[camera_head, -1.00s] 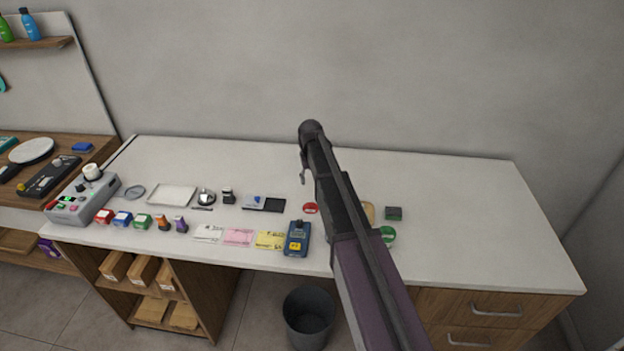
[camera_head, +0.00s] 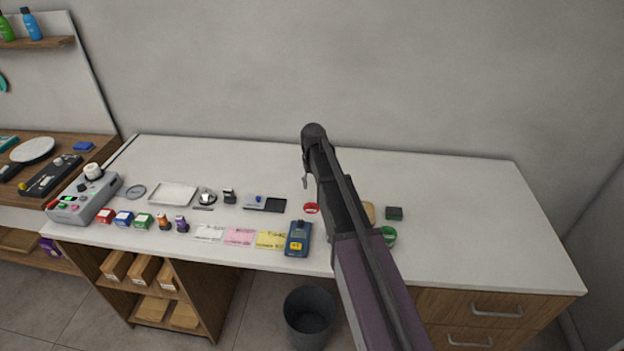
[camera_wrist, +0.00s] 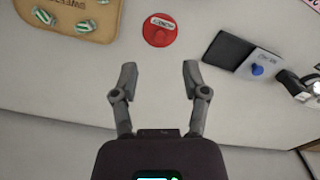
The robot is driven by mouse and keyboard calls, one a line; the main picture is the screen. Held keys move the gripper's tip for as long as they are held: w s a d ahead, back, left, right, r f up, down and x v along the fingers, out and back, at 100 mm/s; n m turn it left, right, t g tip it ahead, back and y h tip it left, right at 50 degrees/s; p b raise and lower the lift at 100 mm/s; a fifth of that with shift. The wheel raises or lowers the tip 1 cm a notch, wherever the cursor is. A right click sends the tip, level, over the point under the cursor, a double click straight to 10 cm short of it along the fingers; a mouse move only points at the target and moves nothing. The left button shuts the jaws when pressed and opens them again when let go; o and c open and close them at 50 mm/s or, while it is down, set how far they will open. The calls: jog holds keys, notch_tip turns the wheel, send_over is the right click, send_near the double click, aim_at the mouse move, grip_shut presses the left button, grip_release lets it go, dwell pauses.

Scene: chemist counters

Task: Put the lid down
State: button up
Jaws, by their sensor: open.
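My gripper (camera_wrist: 159,73) is open and empty in the wrist view, its two fingers apart above the white counter. In the head view my arm hides most of it. A flat red round piece with a white label (camera_wrist: 160,30) lies beyond the fingertips; it also shows left of my arm in the head view (camera_head: 311,208). A flat black pad (camera_wrist: 229,50) lies beside a pale plate (camera_wrist: 262,66) bearing a blue piece (camera_wrist: 257,70). I cannot tell for certain which of these is the lid. Nothing is between the fingers.
A tan board (camera_wrist: 78,28) with green-and-white pieces lies left of the red piece in the wrist view. A blue handheld device (camera_head: 299,238), paper slips (camera_head: 239,236) and small boxes line the counter's front. The counter's right side (camera_head: 480,220) is clear.

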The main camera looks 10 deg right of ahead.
jog(key=s, duration=2.6)
jog(key=shift+s+d+m, duration=0.2)
jog(key=shift+s+m, duration=0.1)
jog(key=shift+m, duration=0.1)
jog(key=shift+d, duration=0.1)
